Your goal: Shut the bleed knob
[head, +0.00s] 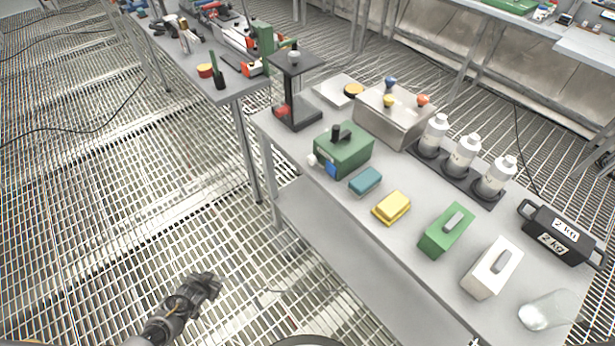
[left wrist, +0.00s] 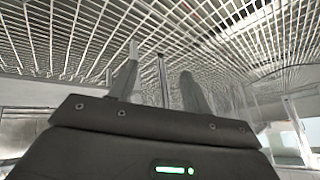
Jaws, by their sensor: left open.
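No label that I can read marks the bleed knob. A green box (head: 343,156) on the bench has a black handle (head: 341,134) on top, and a blue part (head: 331,169) and a white round knob (head: 312,160) low on its left side. Behind it a steel box (head: 392,118) bears blue, yellow and red knobs. My left gripper (head: 207,286) is over the grating, left of the bench and well apart from these things. In the left wrist view its two fingers (left wrist: 160,85) stand apart with nothing between them. My right gripper is not in view.
The grey bench (head: 330,215) also carries a black stand (head: 294,95), teal and yellow blocks, green and white handled blocks, white bottles (head: 463,155), a 2 kg weight (head: 560,235) and a glass (head: 547,312). A second bench stands upper left. The grating between is clear.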

